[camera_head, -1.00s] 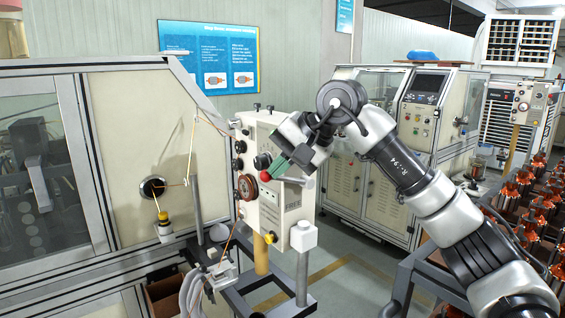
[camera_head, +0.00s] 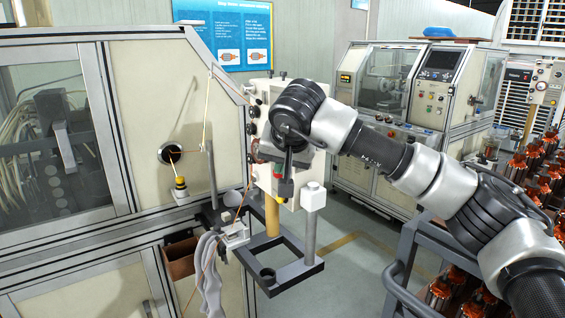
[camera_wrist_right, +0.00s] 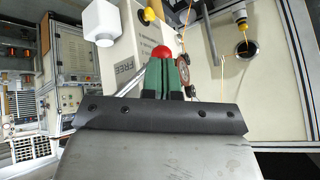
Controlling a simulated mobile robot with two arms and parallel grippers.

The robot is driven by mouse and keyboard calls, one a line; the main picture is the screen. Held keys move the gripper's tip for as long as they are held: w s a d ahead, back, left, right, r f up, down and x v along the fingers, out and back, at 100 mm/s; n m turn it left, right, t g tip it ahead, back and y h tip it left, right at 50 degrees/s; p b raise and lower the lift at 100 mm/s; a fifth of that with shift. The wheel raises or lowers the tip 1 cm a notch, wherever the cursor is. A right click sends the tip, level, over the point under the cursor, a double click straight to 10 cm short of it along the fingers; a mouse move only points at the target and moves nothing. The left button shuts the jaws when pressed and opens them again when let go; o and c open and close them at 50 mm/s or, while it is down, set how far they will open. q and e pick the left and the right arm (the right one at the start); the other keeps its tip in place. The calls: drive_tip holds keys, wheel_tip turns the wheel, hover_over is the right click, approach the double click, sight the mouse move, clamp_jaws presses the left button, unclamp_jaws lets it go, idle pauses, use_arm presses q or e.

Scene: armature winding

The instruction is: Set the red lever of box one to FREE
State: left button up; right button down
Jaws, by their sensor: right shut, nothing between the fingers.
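Box one, a cream control box (camera_head: 264,181), stands on posts right of the winding machine; my right arm covers much of its front. The lever's red knob (camera_head: 278,175) shows small beside my right gripper (camera_head: 286,189), whose green fingers point down in front of the box. In the right wrist view the red knob (camera_wrist_right: 162,52) sits just beyond the tips of the shut, empty green fingers (camera_wrist_right: 166,72). Whether they touch it I cannot tell. A FREE label (camera_wrist_right: 126,68) is on the box left of the knob. My left gripper is out of view.
A white block on a post (camera_head: 313,196) stands right of the box's lower edge. The winding machine (camera_head: 130,125) with its copper wire is at left. Copper armatures (camera_head: 530,175) fill a rack at right. Open floor lies behind the box stand.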

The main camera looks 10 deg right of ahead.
drive_tip(key=shift+r, duration=0.1)
drive_tip(key=shift+r+p, duration=0.65)
drive_tip(key=shift+r, duration=0.05)
drive_tip(key=shift+r, duration=0.1)
